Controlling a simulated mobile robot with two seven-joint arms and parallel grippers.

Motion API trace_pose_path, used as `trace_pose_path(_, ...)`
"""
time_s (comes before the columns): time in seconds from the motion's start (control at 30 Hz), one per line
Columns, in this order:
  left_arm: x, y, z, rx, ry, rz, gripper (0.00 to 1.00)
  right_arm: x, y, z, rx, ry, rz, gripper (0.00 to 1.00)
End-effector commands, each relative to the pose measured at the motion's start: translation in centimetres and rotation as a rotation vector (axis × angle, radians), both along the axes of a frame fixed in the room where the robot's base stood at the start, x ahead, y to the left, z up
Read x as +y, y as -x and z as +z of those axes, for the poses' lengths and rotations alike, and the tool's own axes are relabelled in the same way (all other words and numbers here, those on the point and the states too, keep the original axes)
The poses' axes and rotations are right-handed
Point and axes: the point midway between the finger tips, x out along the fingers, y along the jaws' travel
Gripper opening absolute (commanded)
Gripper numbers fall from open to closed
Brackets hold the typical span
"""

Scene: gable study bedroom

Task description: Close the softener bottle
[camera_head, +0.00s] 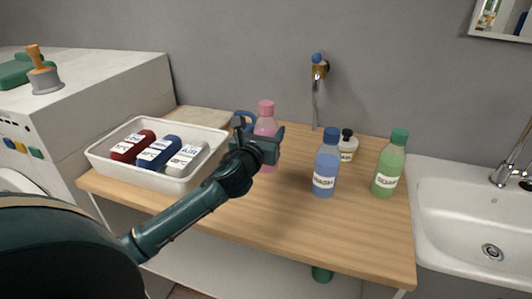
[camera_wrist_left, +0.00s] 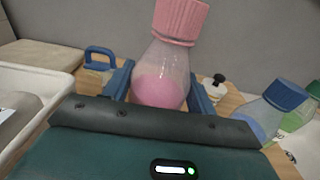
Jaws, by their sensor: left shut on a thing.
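A clear bottle with pink liquid and a pink cap (camera_head: 266,107) stands at the back of the wooden counter; its label is hidden, so I cannot read whether it is the softener. My left gripper (camera_head: 262,142) is shut on this bottle, with one finger on each side of its body. In the left wrist view the pink bottle (camera_wrist_left: 160,75) rises between the blue fingers, and its ribbed pink cap (camera_wrist_left: 181,20) sits on the neck. I cannot tell how tightly the cap is on. My right gripper is not in view.
Right of it stand a blue WASH bottle (camera_head: 326,165), a small black-topped bottle (camera_head: 348,148) and a green bottle (camera_head: 389,165). A white tray (camera_head: 172,183) with several bottles is at left. A blue-handled item (camera_wrist_left: 98,52) is close behind. The counter's front (camera_head: 300,232) is clear.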

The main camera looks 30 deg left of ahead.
Motion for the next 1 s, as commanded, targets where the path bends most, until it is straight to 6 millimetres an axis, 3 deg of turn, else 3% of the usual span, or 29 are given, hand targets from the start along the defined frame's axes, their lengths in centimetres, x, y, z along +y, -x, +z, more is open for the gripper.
trace_pose_path(0.37, 0.0, 0.0, -0.4, -0.005, -0.001, 0.0, 0.0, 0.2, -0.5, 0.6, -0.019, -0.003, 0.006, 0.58)
trace_pose_path(0.7, 0.0, 0.0, -4.2, -0.002, 0.0, 0.0, 0.0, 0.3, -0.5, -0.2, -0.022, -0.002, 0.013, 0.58)
trace_pose_path(1.0, 0.0, 0.0, -4.3, -0.004, -0.002, 0.0, 0.0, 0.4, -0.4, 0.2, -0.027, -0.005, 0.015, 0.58)
